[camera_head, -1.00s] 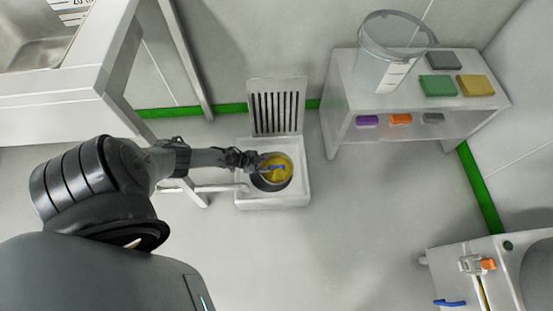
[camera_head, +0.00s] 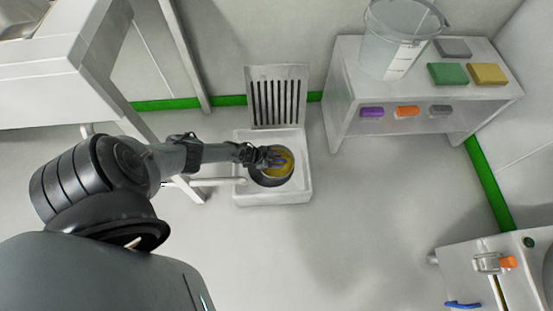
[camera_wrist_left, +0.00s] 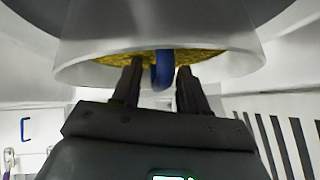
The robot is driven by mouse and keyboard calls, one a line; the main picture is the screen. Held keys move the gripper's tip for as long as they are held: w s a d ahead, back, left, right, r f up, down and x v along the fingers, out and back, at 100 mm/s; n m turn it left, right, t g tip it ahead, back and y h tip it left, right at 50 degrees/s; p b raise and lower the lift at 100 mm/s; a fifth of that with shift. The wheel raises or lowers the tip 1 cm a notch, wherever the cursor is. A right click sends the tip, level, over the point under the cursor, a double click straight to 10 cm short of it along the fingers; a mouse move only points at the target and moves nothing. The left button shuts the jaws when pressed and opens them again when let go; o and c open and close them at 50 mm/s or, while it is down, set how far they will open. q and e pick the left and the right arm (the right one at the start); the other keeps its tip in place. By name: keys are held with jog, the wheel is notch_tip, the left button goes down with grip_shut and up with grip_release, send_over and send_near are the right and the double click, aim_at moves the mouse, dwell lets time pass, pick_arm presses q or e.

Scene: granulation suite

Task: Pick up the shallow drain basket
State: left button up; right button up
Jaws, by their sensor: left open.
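The shallow drain basket (camera_head: 287,165) is a round grey pan with a yellow inside, sitting in a white floor basin (camera_head: 290,197). My left gripper (camera_head: 272,156) reaches in from the left over the basket and partly covers it. In the left wrist view, the basket's pale rim (camera_wrist_left: 90,70) and yellow inside (camera_wrist_left: 205,56) lie just past the fingers. A blue handle (camera_wrist_left: 162,70) stands between the two open fingers of my left gripper (camera_wrist_left: 157,72). I cannot tell whether either finger touches it. My right gripper is not in view.
A slotted grate (camera_head: 278,95) stands upright behind the basin. A white shelf unit (camera_head: 345,100) at the right carries a clear bucket (camera_head: 395,45) and coloured blocks. A bench (camera_head: 60,75) is at the left, a machine (camera_head: 465,265) at bottom right. Floor right of the basin is clear.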

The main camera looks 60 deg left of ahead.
pick_arm(q)
jog(key=shift+s, duration=0.1)
grip_shut()
jog(key=shift+r, duration=0.15)
dwell(0.3)
